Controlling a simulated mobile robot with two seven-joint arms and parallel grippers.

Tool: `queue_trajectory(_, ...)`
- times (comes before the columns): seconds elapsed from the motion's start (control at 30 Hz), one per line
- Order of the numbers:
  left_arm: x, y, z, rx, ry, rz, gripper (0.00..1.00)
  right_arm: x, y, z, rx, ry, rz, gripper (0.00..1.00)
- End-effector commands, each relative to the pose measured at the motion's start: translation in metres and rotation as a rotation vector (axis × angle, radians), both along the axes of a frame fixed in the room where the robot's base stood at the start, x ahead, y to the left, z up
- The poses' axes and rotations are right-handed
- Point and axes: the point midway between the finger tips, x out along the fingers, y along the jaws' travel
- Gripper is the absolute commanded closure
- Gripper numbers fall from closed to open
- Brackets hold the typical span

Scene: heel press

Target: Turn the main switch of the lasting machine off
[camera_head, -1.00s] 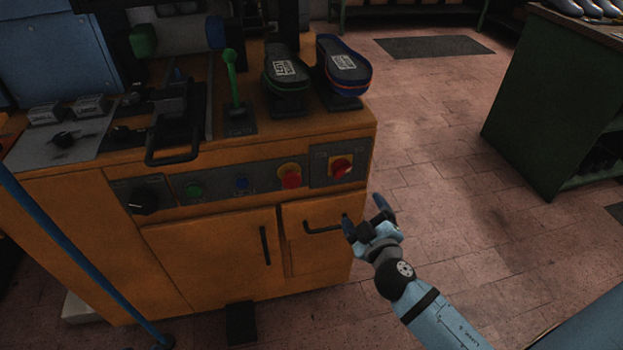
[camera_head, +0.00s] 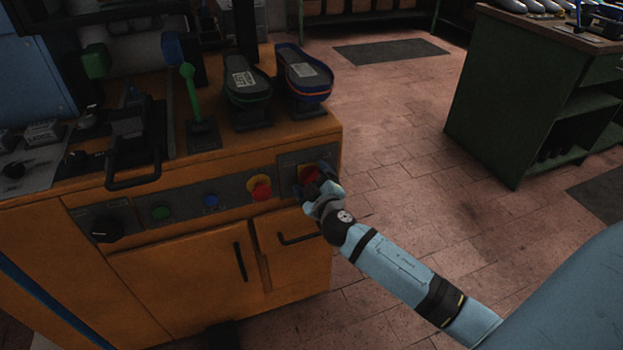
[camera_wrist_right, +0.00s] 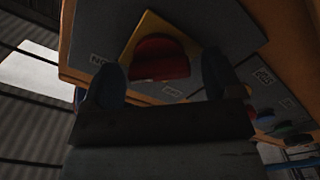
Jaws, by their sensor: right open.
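The lasting machine (camera_head: 190,290) is an orange cabinet with a grey control strip on its front. The main switch (camera_head: 309,173), a red knob on a yellow plate, sits at the strip's right end, partly hidden by my right gripper. My right gripper (camera_head: 318,178) is open, with its fingers at the knob. In the right wrist view the red knob (camera_wrist_right: 159,57) on its yellow plate lies ahead, between the two fingertips (camera_wrist_right: 165,80). I cannot tell whether the fingers touch it. The knob's exact angle is unclear. My left gripper is not in view.
A red button on yellow (camera_head: 260,187), a blue button (camera_head: 211,201), a green button (camera_head: 161,213) and a black knob (camera_head: 105,231) share the strip. A drawer handle (camera_head: 297,239) lies below the switch. Floor (camera_head: 400,200) to the right is open, up to a green bench (camera_head: 490,120).

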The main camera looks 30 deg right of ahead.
Motion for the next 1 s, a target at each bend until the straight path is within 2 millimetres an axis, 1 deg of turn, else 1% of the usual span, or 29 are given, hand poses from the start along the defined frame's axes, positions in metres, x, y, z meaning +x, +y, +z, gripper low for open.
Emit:
queue_trajectory(0.1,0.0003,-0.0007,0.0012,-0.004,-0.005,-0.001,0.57,0.0051,-0.0013,-0.0002,0.0,0.0,0.0,0.15)
queue_trajectory(0.37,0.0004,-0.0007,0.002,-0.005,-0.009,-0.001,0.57,0.0056,-0.0014,-0.0001,0.001,0.0,0.001,0.15)
queue_trajectory(0.4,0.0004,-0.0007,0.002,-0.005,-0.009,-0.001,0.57,0.0056,-0.0014,-0.0001,0.001,0.0,0.001,0.24)
queue_trajectory(0.47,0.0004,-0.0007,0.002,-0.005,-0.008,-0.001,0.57,0.0056,-0.0014,-0.0001,0.0,0.001,0.001,0.38)
queue_trajectory(0.5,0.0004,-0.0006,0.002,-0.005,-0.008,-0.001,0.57,0.0055,-0.0014,-0.0001,0.001,0.0,0.001,0.47)
queue_trajectory(0.57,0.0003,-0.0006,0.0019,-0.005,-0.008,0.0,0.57,0.0055,-0.0014,-0.0001,0.0,0.0,0.0,0.61)
queue_trajectory(0.6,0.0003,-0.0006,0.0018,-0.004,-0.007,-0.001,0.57,0.0055,-0.0014,-0.0001,0.0,0.001,0.001,0.64)
queue_trajectory(0.87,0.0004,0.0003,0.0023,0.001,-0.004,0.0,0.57,0.0055,-0.0012,0.0003,-0.019,0.005,0.001,0.64)
queue_trajectory(1.0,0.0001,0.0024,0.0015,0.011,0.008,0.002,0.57,0.0055,-0.001,0.0008,-0.07,0.017,0.0,0.64)
